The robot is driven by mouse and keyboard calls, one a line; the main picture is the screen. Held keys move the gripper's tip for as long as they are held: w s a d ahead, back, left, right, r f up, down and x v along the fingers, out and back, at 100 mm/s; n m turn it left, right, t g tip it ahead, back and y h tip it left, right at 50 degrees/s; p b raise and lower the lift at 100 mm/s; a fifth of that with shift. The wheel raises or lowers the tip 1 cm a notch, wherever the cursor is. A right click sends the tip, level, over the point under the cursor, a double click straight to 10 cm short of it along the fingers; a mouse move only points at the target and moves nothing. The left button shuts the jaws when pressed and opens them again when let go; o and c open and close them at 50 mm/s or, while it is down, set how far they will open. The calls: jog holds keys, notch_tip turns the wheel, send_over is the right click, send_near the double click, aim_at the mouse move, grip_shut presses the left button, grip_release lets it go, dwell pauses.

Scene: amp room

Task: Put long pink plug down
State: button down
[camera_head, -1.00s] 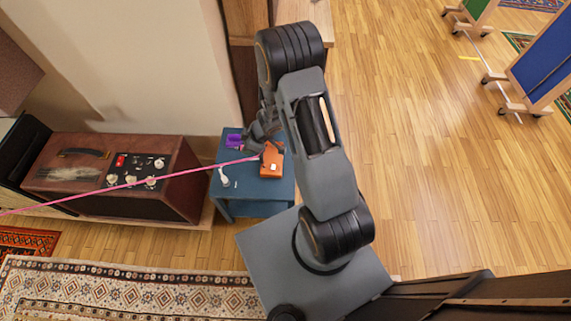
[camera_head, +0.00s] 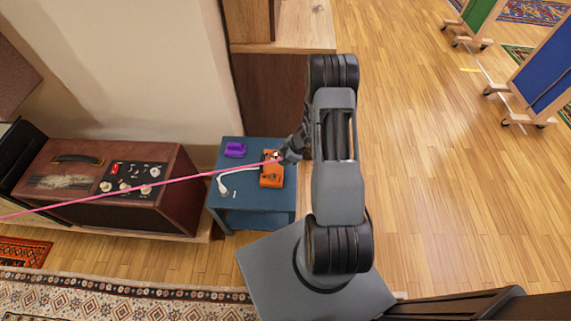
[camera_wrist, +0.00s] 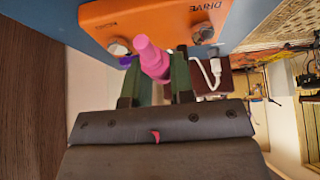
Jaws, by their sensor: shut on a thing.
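The long pink plug (camera_wrist: 152,60) is between my gripper's fingers (camera_wrist: 156,76) in the wrist view, its rounded end pointing toward the orange pedal. My gripper is shut on it. In the head view my gripper (camera_head: 281,156) is at the right upper side of the orange pedal (camera_head: 271,178). A taut pink cable (camera_head: 130,189) runs from the left edge to my gripper. The pedal also shows in the wrist view (camera_wrist: 160,18), with "DRIVE" lettering and metal knobs. I cannot tell whether the plug touches the pedal.
The pedal stands on a small blue table (camera_head: 262,200) with a purple pedal (camera_head: 235,150) and a white plug with cable (camera_head: 223,186). A brown amplifier (camera_head: 110,182) stands to the left, a wooden cabinet (camera_head: 290,35) behind. The floor at right is open.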

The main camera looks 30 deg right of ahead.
aim_at(282, 168)
jog(key=shift+d+f, duration=0.2)
jog(key=shift+f, duration=0.1)
jog(key=shift+d+f+b, duration=0.2)
jog(key=shift+f+b, duration=0.65)
jog(key=shift+f, duration=0.85)
jog(key=shift+s, duration=0.1)
jog(key=shift+f, duration=0.5)
jog(key=c, duration=1)
grip_release()
